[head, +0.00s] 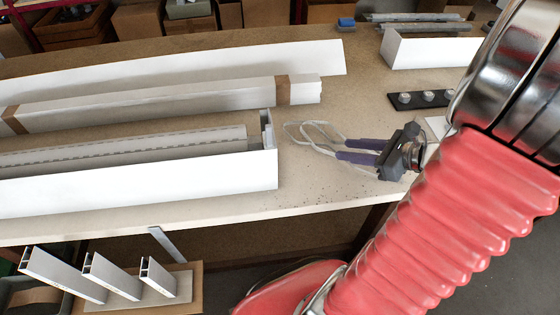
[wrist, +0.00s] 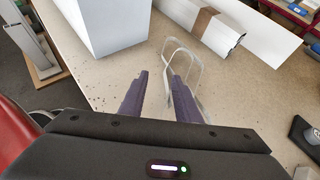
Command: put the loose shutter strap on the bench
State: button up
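The shutter strap (head: 302,127) is a pale grey loop. It appears to lie on the bench (head: 300,195), just past the ends of the profiles. It also shows in the wrist view (wrist: 195,67), mostly at and beyond the right finger, which hides part of it. My gripper (head: 340,149) is over the bench with its two purple fingers apart. In the wrist view the fingers (wrist: 158,75) have a clear gap with bench surface between them. I cannot tell whether the fingers touch the strap.
A long white box profile (head: 200,180) and a taped profile bundle (head: 150,103) lie left of my gripper. A black strip with round knobs (head: 425,98) and a white box (head: 430,55) are at the right. Cut profile samples (head: 110,278) stand below the bench edge.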

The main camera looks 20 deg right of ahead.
jog(key=s+a+r+n+g, duration=0.15)
jog(key=a+n+g, duration=0.25)
jog(key=a+n, duration=0.4)
jog(key=a+r+n+g, duration=0.2)
jog(key=a+n+g, duration=0.1)
jog(key=a+n, duration=0.55)
jog(key=s+a+r+n+t+h, duration=0.2)
jog(key=a+r+n+h, duration=0.3)
jog(key=n, duration=0.8)
jog(key=shift+s+a+r, duration=0.5)
jog(key=shift+a+r, duration=0.15)
jog(key=shift+r, duration=0.85)
jog(key=shift+s+n, duration=0.1)
jog(key=shift+n, duration=0.15)
